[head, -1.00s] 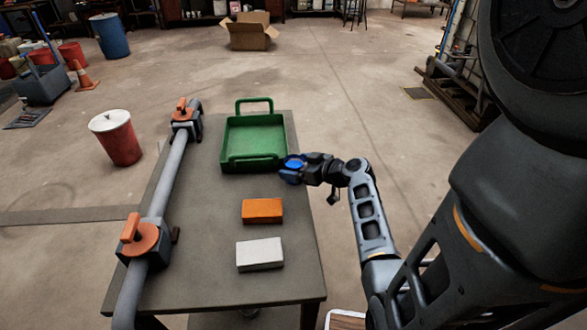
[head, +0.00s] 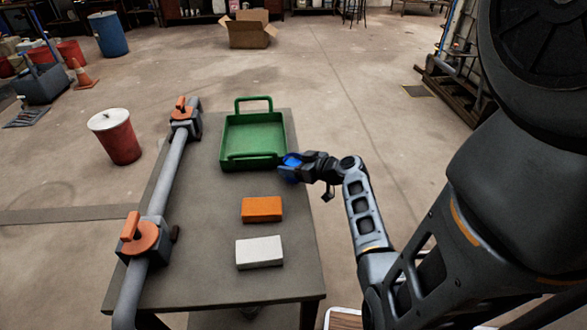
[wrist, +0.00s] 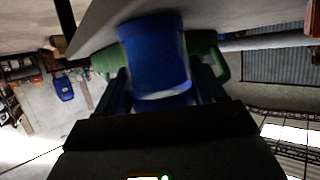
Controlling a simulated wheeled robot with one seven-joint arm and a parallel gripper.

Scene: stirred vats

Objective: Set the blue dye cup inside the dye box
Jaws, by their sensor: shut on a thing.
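The blue dye cup (head: 289,168) is between the fingers of my gripper (head: 297,167), which is shut on it. In the wrist view the cup (wrist: 156,55) fills the space between the fingers, and its lower end is slightly blurred. The green dye box (head: 254,141) stands open and empty at the far end of the table, with a raised handle at its back and another at its front. My gripper and the cup are just right of the box's front right corner, outside its wall. Part of the green box (wrist: 208,45) shows behind the cup in the wrist view.
An orange block (head: 262,209) and a white block (head: 259,252) lie on the table (head: 210,270) in front of the box. A grey pipe (head: 167,180) with two orange-handled valves runs along the left side. A red bucket (head: 118,143) stands beyond it.

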